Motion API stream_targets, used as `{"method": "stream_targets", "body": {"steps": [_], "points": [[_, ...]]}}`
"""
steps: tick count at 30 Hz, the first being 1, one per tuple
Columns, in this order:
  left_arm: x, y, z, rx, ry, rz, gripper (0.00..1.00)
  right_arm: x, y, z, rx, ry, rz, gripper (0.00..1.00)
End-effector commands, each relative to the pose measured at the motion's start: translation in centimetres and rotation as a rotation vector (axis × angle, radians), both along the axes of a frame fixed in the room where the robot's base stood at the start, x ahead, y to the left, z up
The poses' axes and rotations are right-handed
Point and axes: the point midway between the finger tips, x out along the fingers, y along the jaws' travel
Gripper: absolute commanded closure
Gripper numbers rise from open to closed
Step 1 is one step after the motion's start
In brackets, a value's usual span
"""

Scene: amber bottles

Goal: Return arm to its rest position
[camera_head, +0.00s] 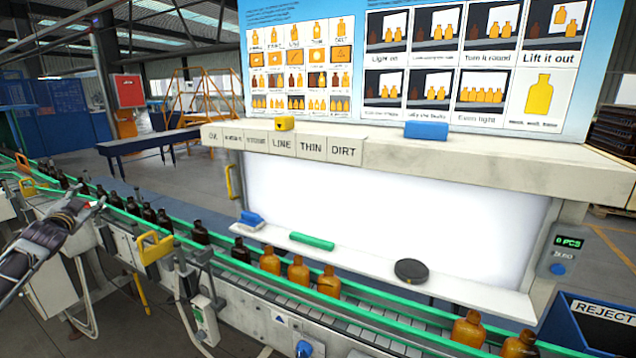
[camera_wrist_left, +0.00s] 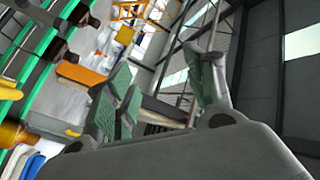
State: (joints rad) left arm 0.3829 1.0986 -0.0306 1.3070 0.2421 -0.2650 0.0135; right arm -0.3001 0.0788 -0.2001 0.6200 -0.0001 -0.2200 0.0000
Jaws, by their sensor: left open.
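My left gripper (camera_head: 92,206) is at the left edge of the head view, raised near the conveyor (camera_head: 385,318) with its row of bottles. In the left wrist view its green-padded fingers (camera_wrist_left: 165,88) stand apart with nothing between them. Dark bottles (camera_head: 148,213) stand upright in a row on the belt near it. Amber bottles (camera_head: 298,272) stand further right, in front of the lit panel. More amber bottles (camera_head: 468,332) are at the lower right. An amber bottle (camera_wrist_left: 14,134) shows at the left of the left wrist view. My right gripper is not in view.
Green guide rails line the belt. A yellow handle (camera_head: 155,247) sticks up from the near conveyor side. A blue REJECT bin (camera_head: 590,325) is at the right.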

Motion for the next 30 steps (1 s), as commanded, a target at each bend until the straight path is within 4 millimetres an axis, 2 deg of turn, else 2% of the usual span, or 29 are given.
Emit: {"method": "stream_targets", "body": {"steps": [1, 3, 9, 14, 22, 30], "points": [[0.0, 0.5, -2.6, -0.012, 0.026, 0.012, 0.46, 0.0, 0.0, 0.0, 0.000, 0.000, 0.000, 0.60], [0.0, 1.2, -5.8, -0.021, 0.061, 0.028, 0.46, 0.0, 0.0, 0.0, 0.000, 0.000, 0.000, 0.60], [-0.7, 2.2, -15.0, -0.053, 0.160, 0.063, 0.46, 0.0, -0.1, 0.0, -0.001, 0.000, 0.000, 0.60], [-1.8, 2.3, -22.3, -0.083, 0.239, 0.085, 0.46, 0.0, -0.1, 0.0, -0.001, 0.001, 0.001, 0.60], [-4.7, 1.2, -34.3, -0.135, 0.376, 0.113, 0.46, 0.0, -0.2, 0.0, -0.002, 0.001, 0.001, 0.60], [-8.9, -1.5, -45.8, -0.190, 0.513, 0.130, 0.46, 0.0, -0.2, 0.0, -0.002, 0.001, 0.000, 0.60]]}}
